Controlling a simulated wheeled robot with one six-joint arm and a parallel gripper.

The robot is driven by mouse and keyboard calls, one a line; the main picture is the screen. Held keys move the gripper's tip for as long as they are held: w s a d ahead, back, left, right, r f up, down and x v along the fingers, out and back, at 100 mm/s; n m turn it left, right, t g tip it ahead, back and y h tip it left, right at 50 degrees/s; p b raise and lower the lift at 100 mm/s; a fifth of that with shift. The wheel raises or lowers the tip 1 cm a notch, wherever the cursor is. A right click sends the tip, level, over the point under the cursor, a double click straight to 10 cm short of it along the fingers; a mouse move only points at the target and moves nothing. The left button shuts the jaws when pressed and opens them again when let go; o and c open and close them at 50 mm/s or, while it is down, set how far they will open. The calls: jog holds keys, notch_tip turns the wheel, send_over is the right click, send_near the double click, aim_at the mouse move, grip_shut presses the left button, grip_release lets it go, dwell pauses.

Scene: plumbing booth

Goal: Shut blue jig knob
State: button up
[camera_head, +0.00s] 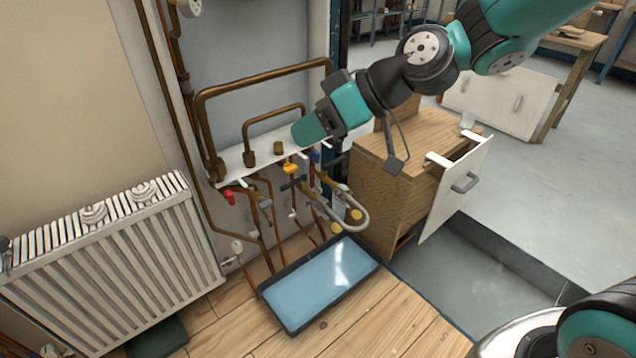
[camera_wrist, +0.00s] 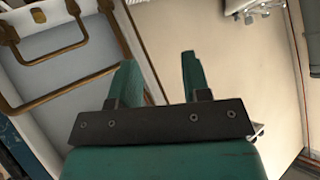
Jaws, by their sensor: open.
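The blue knob (camera_head: 314,156) is small and sits on the front of the white jig board (camera_head: 236,160), near its right end. My gripper (camera_head: 300,132) is above and in front of the board's right half, just above the blue knob in the head view, pointing left. In the wrist view its two teal fingers (camera_wrist: 159,64) stand apart with nothing between them. The blue knob is partly hidden among pipes and my gripper, so its turn angle is hard to tell. I cannot make it out in the wrist view.
A yellow knob (camera_head: 290,168) and a red knob (camera_head: 228,197) sit left of the blue one. Copper pipes (camera_head: 262,78) loop above the board. A blue tray (camera_head: 322,286) lies below. A wooden cabinet (camera_head: 385,190) with an open drawer stands right; a radiator (camera_head: 120,265) stands left.

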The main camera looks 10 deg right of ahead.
jog(key=w+d+f+t+y+b, duration=0.1)
jog(key=w+d+f+t+b, duration=0.15)
jog(key=w+f+b, duration=0.65)
jog(key=m+t+h+b, duration=0.3)
jog(key=m+t+b, duration=0.1)
jog(key=t+b, duration=0.7)
send_near(318, 158)
jog(key=shift+g, duration=0.75)
jog(key=b+x, duration=0.1)
jog(key=x, duration=0.4)
jog(key=r+b+x, duration=0.1)
jog(key=x, duration=0.2)
jog(key=shift+w+d+b, duration=0.1)
jog(key=shift+w+b, duration=0.2)
jog(key=shift+w, duration=0.1)
jog(key=shift+x, duration=0.75)
jog(key=shift+r, duration=0.15)
jog(key=c, duration=0.7)
